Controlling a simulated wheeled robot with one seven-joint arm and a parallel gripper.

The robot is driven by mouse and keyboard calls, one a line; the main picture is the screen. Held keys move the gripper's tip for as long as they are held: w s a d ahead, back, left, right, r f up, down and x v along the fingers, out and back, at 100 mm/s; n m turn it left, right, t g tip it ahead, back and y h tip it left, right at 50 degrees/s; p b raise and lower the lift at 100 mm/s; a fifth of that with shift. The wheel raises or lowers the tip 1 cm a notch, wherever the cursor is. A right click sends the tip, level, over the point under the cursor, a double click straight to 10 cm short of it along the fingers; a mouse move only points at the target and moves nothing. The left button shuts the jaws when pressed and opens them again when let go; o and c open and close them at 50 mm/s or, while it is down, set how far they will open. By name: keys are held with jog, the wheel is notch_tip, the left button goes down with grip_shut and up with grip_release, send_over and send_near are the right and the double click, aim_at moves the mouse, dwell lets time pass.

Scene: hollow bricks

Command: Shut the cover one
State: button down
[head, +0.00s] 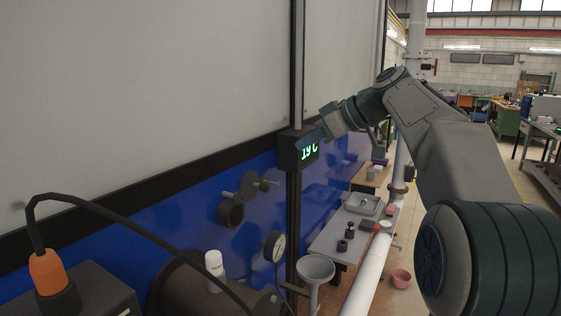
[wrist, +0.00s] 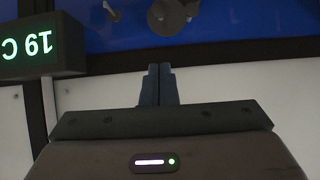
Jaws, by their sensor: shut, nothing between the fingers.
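No part in view is marked as cover one, and I cannot tell which thing it is. Large pale panels (head: 140,90) in dark frames stand above a blue panel (head: 185,205). My gripper (wrist: 159,67) is shut and empty, its two dark blue fingers side by side. In the wrist view the fingers overlap a pale panel (wrist: 230,90), with their tips near a dark frame bar; I cannot tell whether they touch. In the head view my arm reaches to the frame post beside a small display box (head: 297,152) reading 19 C.
A dark round knob (head: 230,212) and a pressure gauge (head: 275,246) are at the blue panel. A black cable with an orange plug (head: 47,272) is at the lower left. A white pipe (head: 375,258) runs past a grey tray (head: 362,204). Open floor lies at the right.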

jog(key=p, duration=0.2)
send_near(257, 183)
notch_tip(257, 183, up, 2)
jog(key=w+a, duration=0.1)
jog(key=a, duration=0.1)
jog(key=f, duration=0.2)
jog(key=w+f, duration=0.1)
jog(key=f, duration=0.1)
jog(key=shift+a+f+p, duration=0.1)
jog(key=shift+a+p, duration=0.2)
jog(key=shift+a, duration=0.1)
